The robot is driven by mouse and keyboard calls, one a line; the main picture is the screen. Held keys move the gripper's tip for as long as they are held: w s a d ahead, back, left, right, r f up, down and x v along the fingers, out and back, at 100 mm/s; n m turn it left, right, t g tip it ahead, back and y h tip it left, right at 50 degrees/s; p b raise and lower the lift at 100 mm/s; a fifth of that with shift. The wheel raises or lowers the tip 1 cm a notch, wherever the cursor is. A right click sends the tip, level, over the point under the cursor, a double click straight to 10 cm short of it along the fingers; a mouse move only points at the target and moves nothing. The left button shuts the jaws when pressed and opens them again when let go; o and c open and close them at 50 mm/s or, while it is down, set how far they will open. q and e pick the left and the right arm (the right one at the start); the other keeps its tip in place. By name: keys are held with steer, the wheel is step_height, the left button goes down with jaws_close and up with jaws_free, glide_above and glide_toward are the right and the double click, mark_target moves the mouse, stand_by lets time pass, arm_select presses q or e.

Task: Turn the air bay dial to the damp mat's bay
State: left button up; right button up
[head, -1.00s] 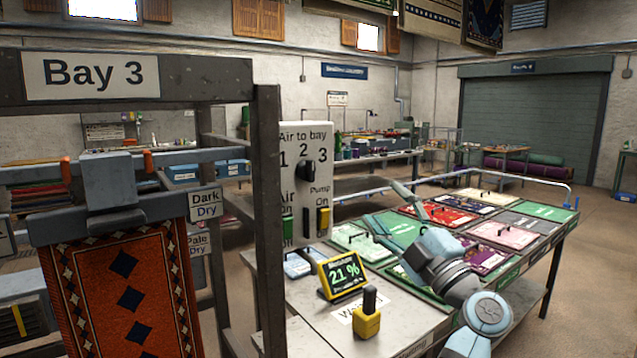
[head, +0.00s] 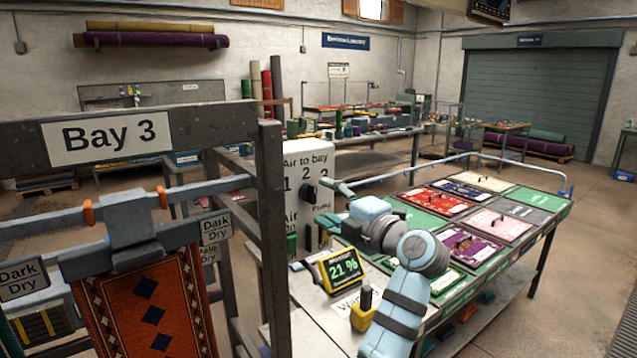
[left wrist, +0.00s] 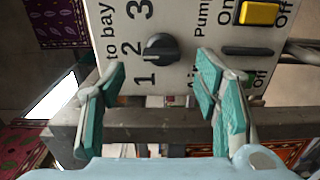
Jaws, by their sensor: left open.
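The white control panel (head: 307,160) has a black air bay dial (head: 308,193) under the numbers 1, 2 and 3. In the left wrist view the dial (left wrist: 160,48) appears to point at 2. My left gripper (head: 327,203) is open in front of the panel. In the left wrist view its green-padded fingers (left wrist: 162,78) are apart, on either side of the dial's line and short of it. An orange-red patterned mat (head: 150,310) hangs from a clamp under the Bay 3 sign (head: 108,138).
A yellow meter (head: 342,268) reading 21 % and a yellow handled block (head: 363,310) stand on the bench below my arm. A table of coloured mat panels (head: 480,220) lies to the right. The dark Bay 3 post (head: 271,230) stands close left of the panel.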

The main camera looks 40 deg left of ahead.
mark_target(314, 195)
arm_select(q)
steer(key=x, duration=0.4)
steer(key=shift+w+a+f, duration=0.1)
steer(key=shift+w+f, duration=0.05)
steer(key=shift+f, duration=0.05)
steer(key=shift+r, duration=0.15)
steer(key=c, duration=1.1)
steer(key=shift+c, duration=0.2)
steer(key=shift+n, duration=0.3)
steer(key=n+b, duration=0.1)
steer(key=n, duration=0.3)
steer(key=n+b, duration=0.2)
steer(key=n, duration=0.3)
steer(key=shift+b, duration=0.35)
steer(key=shift+n, duration=0.3)
